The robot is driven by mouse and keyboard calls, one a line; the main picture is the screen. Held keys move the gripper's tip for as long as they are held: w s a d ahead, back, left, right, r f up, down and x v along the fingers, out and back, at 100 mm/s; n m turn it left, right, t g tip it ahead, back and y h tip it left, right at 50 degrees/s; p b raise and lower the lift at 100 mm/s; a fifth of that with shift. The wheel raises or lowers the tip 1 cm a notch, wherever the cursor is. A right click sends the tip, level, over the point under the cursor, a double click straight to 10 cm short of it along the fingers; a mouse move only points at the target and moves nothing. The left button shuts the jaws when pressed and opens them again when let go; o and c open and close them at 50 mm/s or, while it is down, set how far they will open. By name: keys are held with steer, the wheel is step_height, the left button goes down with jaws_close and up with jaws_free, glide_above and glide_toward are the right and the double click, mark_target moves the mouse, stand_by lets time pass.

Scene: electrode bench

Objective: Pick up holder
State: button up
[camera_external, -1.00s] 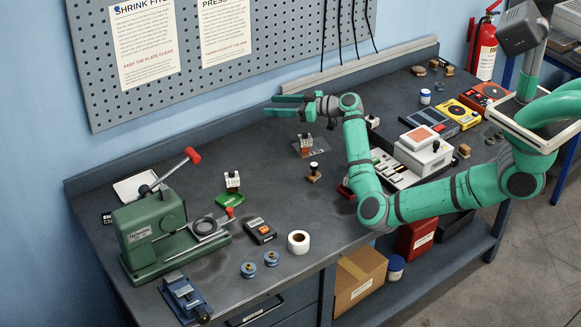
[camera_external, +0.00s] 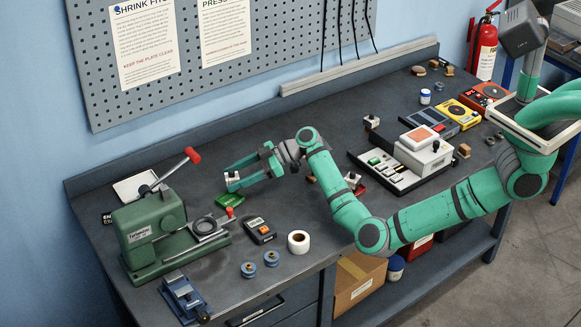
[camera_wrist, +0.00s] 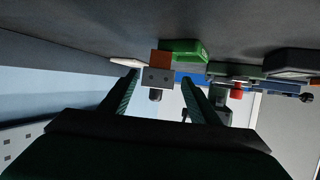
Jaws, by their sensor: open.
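A small holder (camera_external: 231,176) with a pale metal face and dark top knob stands at the green tray (camera_external: 230,200) on the bench's left half. In the wrist view the holder (camera_wrist: 158,78) shows its grey face, orange-brown part and black knob, upside down, beside the green tray (camera_wrist: 188,48). My gripper (camera_external: 234,179) is open, its fingers pointing left at the holder. In the wrist view the fingertips of my gripper (camera_wrist: 160,82) lie either side of it, with gaps showing. Other similar holders stand by the red tray (camera_external: 360,187) and farther back (camera_external: 371,121).
A green press (camera_external: 150,235) with a red-tipped lever stands left of the holder. A black meter (camera_external: 260,231), white tape roll (camera_external: 298,241) and blue spools (camera_external: 271,258) lie in front. The bench behind my gripper is mostly clear.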

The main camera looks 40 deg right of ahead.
steer(key=shift+x, duration=2.6)
steer(key=shift+w+d, duration=0.1)
steer(key=shift+w, duration=0.05)
jaws_close()
steer(key=shift+r, duration=0.1)
